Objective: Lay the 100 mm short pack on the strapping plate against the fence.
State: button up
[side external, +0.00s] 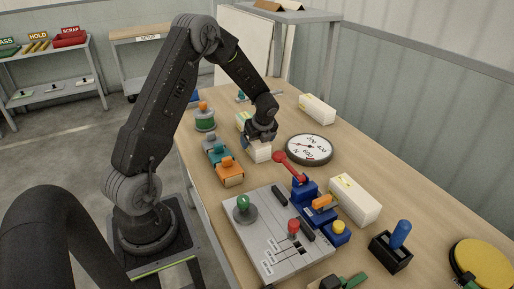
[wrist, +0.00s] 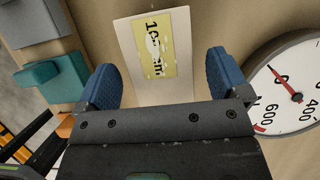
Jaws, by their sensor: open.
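The short pack is a white box with a yellow label, partly worn, that seems to read 100 mm; it lies on the bench in the wrist view (wrist: 125,43). In the side view the white pack (side external: 258,153) shows below my gripper (side external: 259,142), which hides part of it. In the wrist view my gripper (wrist: 164,82) is open, its blue fingers on either side of the pack, with a visible gap at the left finger. The strapping plate (side external: 250,235) is a grey plate nearer the camera, with dark bars on it, perhaps the fence (side external: 281,197).
A round dial (side external: 309,149) stands right of my gripper. Orange and teal blocks (side external: 229,172) stand at its left. A blue device with a red lever (side external: 290,163) borders the plate. Other white packs lie at the right (side external: 355,199) and back (side external: 318,109).

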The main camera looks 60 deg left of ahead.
aim_at(256, 144)
jog(key=shift+x, duration=1.45)
jog(key=shift+f, duration=0.2)
jog(key=c, duration=1.1)
jog(key=shift+c, duration=0.2)
jog(key=shift+w, duration=0.1)
